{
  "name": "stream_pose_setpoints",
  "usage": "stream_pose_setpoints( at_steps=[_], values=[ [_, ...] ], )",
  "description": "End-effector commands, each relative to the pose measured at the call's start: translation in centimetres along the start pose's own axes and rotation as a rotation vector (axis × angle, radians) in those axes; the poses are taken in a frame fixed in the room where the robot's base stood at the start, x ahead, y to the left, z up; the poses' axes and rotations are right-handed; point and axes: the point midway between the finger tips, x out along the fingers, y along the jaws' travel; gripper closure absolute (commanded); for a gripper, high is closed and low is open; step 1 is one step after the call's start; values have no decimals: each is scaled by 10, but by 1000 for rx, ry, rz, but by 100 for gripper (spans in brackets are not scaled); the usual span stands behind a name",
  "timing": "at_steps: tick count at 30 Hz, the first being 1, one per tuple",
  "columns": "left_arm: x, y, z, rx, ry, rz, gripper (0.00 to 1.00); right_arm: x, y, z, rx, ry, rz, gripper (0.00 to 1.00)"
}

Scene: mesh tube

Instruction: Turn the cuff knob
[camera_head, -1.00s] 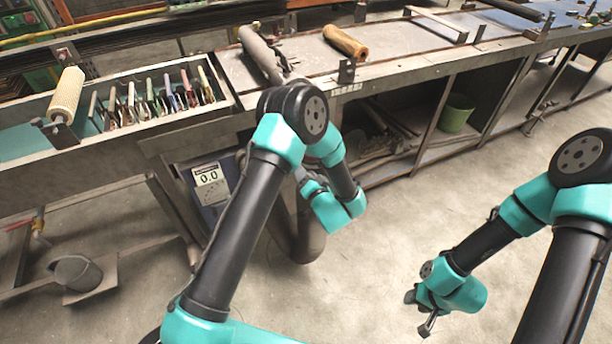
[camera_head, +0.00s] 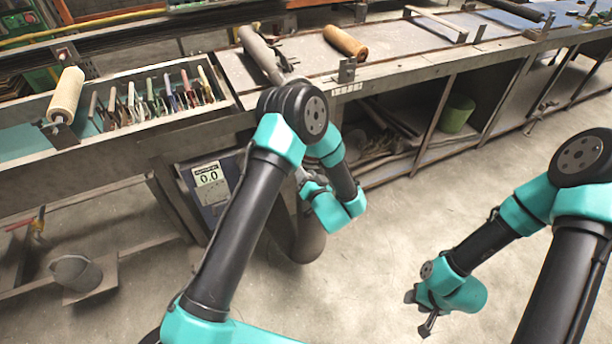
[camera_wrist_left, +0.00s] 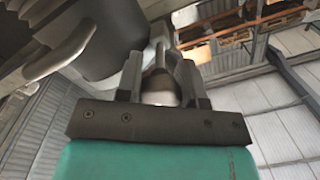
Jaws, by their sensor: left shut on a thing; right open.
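The cuff knob (camera_wrist_left: 160,88) shows as a small rounded grey piece between the fingers of my left gripper (camera_wrist_left: 161,70) in the left wrist view. The fingers are shut on it. A dark grey cylinder (camera_wrist_left: 98,38) stands just beyond, at the upper left of that view. In the head view my left gripper (camera_head: 303,178) is below the bench's front edge, beside a grey vertical pipe (camera_head: 308,238); my own arm hides most of the knob there. My right gripper (camera_head: 428,326) is open and empty over the floor at the lower right.
The long metal bench (camera_head: 300,60) carries a grey tube (camera_head: 259,52) and a brown roll (camera_head: 345,41). A trough at left holds a pale roll (camera_head: 66,95) and several clamps. A display box (camera_head: 210,185) reads 0.0. A green bucket (camera_head: 457,114) sits under the bench.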

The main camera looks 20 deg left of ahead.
Motion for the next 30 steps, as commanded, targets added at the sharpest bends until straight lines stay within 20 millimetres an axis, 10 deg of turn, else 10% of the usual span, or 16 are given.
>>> stream_pose_setpoints(
  at_steps=[30],
  values=[
    [0, 0, 0, -937, -1, 0, 89, 0, 0, 0, 0, 0, 0, 57]
  ],
)
